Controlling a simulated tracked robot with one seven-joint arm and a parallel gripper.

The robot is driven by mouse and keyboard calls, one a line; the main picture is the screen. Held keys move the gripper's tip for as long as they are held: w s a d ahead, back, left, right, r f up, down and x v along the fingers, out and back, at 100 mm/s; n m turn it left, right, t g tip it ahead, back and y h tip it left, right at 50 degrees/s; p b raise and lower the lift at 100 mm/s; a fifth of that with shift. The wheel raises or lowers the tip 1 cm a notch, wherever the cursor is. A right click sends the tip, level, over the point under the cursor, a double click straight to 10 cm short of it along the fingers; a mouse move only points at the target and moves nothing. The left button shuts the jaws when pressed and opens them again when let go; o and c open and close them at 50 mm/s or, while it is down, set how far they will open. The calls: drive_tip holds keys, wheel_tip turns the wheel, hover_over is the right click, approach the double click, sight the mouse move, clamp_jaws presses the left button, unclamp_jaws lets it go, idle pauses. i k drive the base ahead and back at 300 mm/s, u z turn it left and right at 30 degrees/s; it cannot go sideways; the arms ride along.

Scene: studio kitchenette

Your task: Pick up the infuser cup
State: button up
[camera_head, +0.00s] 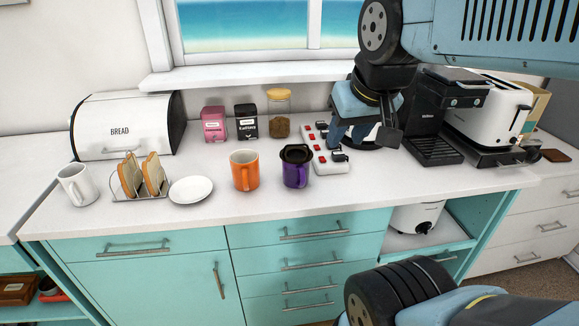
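The infuser cup appears to be the purple mug (295,175) with a black top and a handle, upright near the front edge of the counter. My gripper (366,136) is above the counter, to the right of the purple mug and apart from it. Its fingers point down and are spread, with nothing seen held between them. An orange mug (245,172) stands upright just left of the purple mug.
A power strip (329,160) with plugs lies close right of the purple mug. A white plate (191,190), toast rack (140,178) and white mug (76,187) are left. A coffee machine (436,115) and toaster (488,110) stand right. Pink, black and glass containers line the back.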

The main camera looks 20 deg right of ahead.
sight(287, 153)
drive_tip(key=z, duration=0.3)
drive_tip(key=k, duration=1.55)
drive_tip(key=u, duration=0.6)
drive_tip(key=i, duration=1)
